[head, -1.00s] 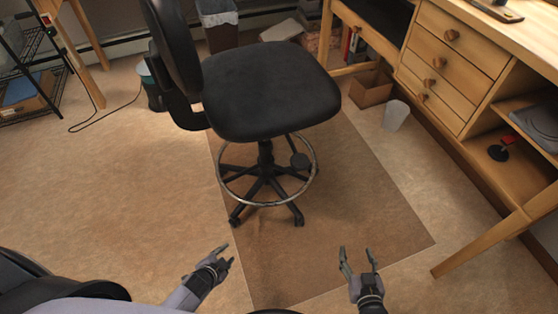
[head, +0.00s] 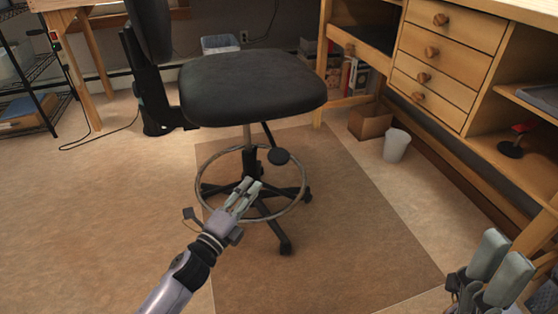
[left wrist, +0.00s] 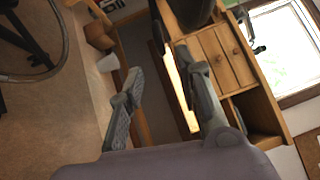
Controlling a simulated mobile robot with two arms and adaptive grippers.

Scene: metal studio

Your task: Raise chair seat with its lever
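The black chair seat (head: 255,88) stands on a post inside a round metal foot ring (head: 208,160). A thin dark lever with a flat rounded end (head: 279,156) slants down from under the seat, right of the post. My left gripper (head: 250,183) is open and empty. In the head view it overlaps the chair base, below and left of the lever's end; touch cannot be told. Its spread fingers show in the left wrist view (left wrist: 162,90), where the foot ring is at upper left. My right gripper (head: 505,245) is at the lower right, apart from the chair, fingers apart and empty.
A wooden desk with drawers (head: 436,72) stands at the right. A white bin (head: 396,145) and a cardboard box (head: 370,122) are on the floor beside it. A brown mat (head: 330,240) lies under the chair.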

